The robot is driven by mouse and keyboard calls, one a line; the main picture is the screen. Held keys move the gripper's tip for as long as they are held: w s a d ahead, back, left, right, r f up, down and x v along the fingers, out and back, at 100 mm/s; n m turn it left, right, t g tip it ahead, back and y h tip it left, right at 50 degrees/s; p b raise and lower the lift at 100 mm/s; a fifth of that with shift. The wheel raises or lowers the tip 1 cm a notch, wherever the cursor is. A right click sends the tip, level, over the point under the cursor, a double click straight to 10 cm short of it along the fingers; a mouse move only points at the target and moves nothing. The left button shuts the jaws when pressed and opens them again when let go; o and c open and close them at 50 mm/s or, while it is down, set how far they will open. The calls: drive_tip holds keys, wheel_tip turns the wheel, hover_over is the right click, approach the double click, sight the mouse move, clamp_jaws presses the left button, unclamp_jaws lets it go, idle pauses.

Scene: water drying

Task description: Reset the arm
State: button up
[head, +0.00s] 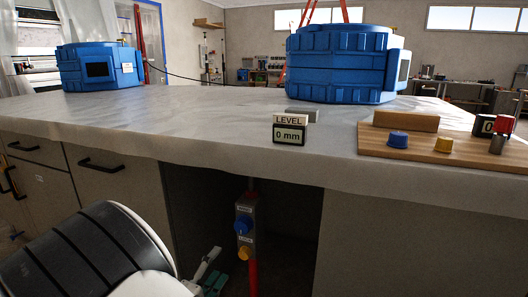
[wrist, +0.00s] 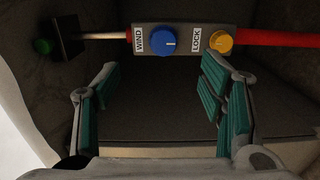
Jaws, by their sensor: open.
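My gripper (wrist: 160,100) is open and empty in the wrist view, its teal pads wide apart. In the head view my gripper (head: 212,272) shows only in part at the bottom, below the counter's front edge and left of a control box. The grey control box (head: 247,212) hangs in the opening under the counter. It has a blue WIND knob (wrist: 163,41) and a yellow LOCK knob (wrist: 221,41). In the wrist view the box lies beyond the fingertips, apart from them. A red rod (wrist: 275,38) runs from its LOCK end.
The counter (head: 200,115) overhangs the opening, with cabinets (head: 50,180) at left. On it stand blue tanks (head: 338,65) and (head: 100,67), a LEVEL display (head: 289,131) reading 0 mm, and a wooden board (head: 420,150) with a blue knob and a yellow knob.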

drive_tip(key=d+r+m+g+h, duration=0.3)
drive_tip(key=d+r, duration=0.2)
drive_tip(key=d, duration=0.3)
drive_tip(key=d+r+m+g+h, duration=0.2)
drive_tip(key=d+r+m+g, duration=0.1)
drive_tip(key=d+r, duration=0.3)
drive_tip(key=s+d+r+m+g+y, duration=0.1)
drive_tip(key=s+d+r+m+g, duration=0.2)
drive_tip(key=s+d+g, duration=0.5)
drive_tip(key=s+d+r+m+g+y, duration=0.15)
drive_tip(key=s+d+r, duration=0.25)
drive_tip(key=s+d, duration=0.5)
drive_tip(key=s+m+g+y, duration=0.1)
drive_tip(key=s+m+y, duration=0.3)
drive_tip(key=s+y, duration=1.05)
drive_tip(key=s+r+t+h+p, duration=0.2)
drive_tip(key=r+p, duration=1.4)
drive_tip(key=r, duration=0.1)
drive_tip(key=s+r+t+h+p, duration=0.2)
drive_tip(key=s+r+h+p, duration=0.1)
drive_tip(key=r+p, duration=1.3)
drive_tip(key=shift+d+r+n+p, duration=0.2)
drive_tip(key=shift+r+n+p, duration=0.25)
drive_tip(key=shift+r, duration=0.5)
